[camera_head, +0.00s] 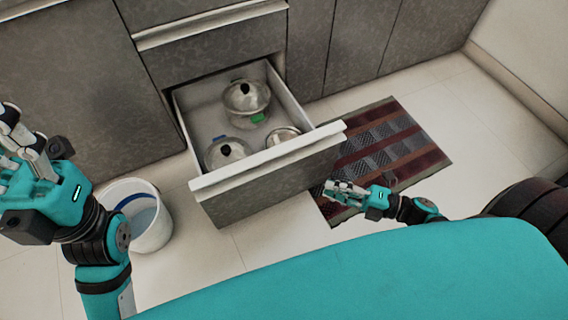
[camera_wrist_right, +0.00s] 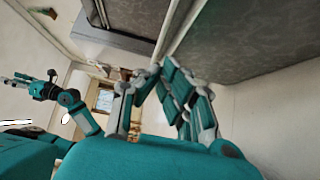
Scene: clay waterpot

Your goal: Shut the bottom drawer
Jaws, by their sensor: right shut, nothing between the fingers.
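The bottom drawer (camera_head: 275,180) is pulled well out of the grey cabinet in the head view. Inside it are a metal pot with a lid (camera_head: 246,97), a second lidded pot (camera_head: 225,151) and a smaller metal piece (camera_head: 283,137). My right gripper (camera_head: 340,189) is shut and empty, near the right end of the drawer front and apart from it as far as I can see. Its fingertips meet in the right wrist view (camera_wrist_right: 156,72). My left gripper (camera_head: 35,140) is at the left edge, away from the drawer; its finger gap is unclear.
A white bucket (camera_head: 150,226) stands on the floor left of the drawer. A striped red and grey rug (camera_head: 400,145) lies to the right, under my right gripper in the picture. A closed upper drawer (camera_head: 215,50) is above. Floor in front of the drawer is clear.

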